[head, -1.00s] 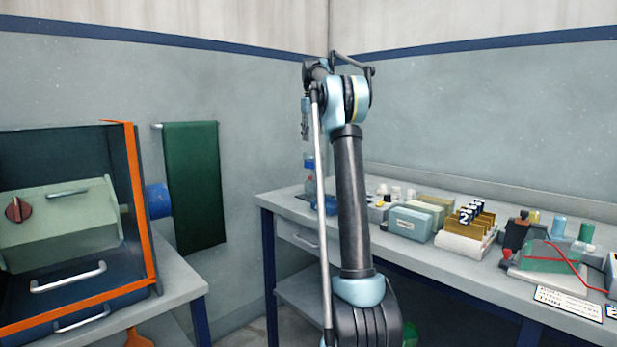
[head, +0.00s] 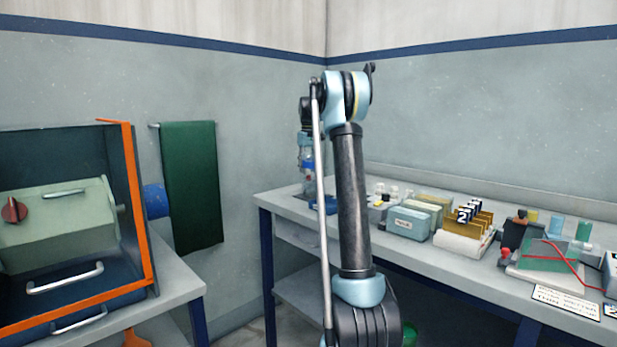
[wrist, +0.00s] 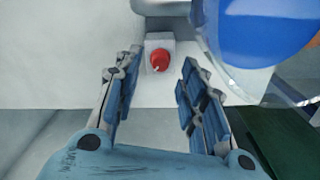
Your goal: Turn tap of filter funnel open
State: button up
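In the wrist view my gripper (wrist: 161,66) is open, with its two blue-padded fingers apart and nothing held between them. A small red knob (wrist: 159,58) on a pale square block shows beyond the fingertips, in line with the gap. It looks like the tap. A clear rounded vessel with a blue part inside (wrist: 265,32) fills the upper right, close to the right finger. In the head view the clear and blue filter funnel (head: 308,165) stands at the left end of the right bench, partly behind my arm. The fingers cannot be made out there.
The bench (head: 285,203) also holds a blue dish (head: 325,204), small bottles, boxes, a rack of numbered cards (head: 470,225) and a green-panelled device. A dark cabinet with an orange edge (head: 140,200) stands left. A green towel (head: 190,187) hangs on the wall.

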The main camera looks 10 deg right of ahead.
jog(key=shift+f, duration=1.5)
grip_shut()
jog(key=shift+m, duration=0.3)
jog(key=m, duration=0.5)
jog(key=shift+m, duration=0.3)
jog(key=m, duration=0.5)
jog(key=shift+m, duration=0.3)
